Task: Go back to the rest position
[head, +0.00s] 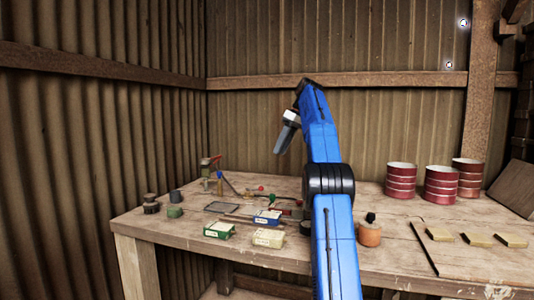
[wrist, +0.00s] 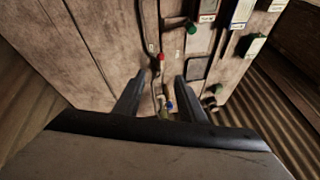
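My gripper (head: 286,137) is raised above the back part of the wooden workbench (head: 160,220) at the end of my blue arm, pointing down and to the left. In the wrist view my gripper (wrist: 158,82) has its two dark fingers spread apart. Nothing is held between them; the bench top and small items lie well below. The rest position itself is not marked in either view.
Small boxes (head: 268,238), tools (head: 217,177) and dark jars (head: 175,212) lie on the left half of the bench. An orange bottle (head: 369,234), red tins (head: 441,185) and yellow blocks (head: 476,240) stand right of my arm. Corrugated walls (head: 270,130) close off the back and left.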

